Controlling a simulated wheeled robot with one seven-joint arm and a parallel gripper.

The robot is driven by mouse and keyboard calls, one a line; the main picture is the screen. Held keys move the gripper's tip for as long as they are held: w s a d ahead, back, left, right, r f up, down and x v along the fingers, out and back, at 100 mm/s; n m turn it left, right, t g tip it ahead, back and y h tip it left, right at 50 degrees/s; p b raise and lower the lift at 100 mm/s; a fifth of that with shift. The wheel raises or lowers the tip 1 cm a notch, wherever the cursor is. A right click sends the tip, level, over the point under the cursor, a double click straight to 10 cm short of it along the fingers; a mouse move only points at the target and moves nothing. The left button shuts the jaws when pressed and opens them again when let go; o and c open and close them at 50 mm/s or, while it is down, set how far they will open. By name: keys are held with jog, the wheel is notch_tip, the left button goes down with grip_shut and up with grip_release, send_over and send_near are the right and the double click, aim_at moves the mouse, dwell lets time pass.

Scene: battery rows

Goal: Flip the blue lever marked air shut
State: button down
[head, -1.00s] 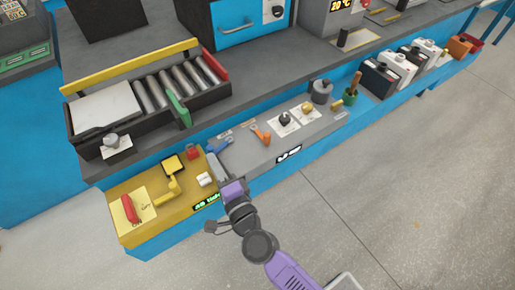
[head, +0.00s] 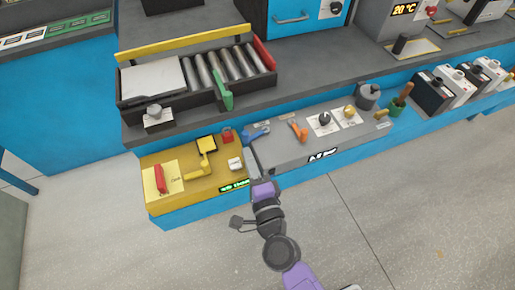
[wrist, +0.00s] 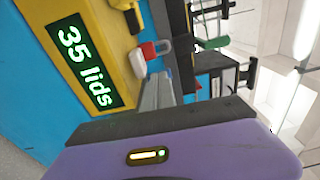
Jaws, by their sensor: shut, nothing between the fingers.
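The blue lever (head: 257,133) lies on the grey panel near its left end, just right of the red padlock, in the head view. The writing on its small label is too small to read. My gripper (head: 249,152) is shut and empty, its grey fingers over the seam between the yellow and grey panels, a little in front of and left of the lever. Whether the fingertips touch anything is unclear.
An orange lever (head: 298,130) and two knobs stand right of the blue one. The yellow panel (head: 180,195) carries a red switch, a yellow handle, a white switch (head: 235,164) and a green-lit display. A roller tray (head: 195,85) stands behind. Open floor lies in front.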

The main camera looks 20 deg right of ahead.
jog(key=s, duration=0.4)
jog(key=shift+s+a+f+b, duration=0.1)
jog(key=shift+s+b, duration=0.3)
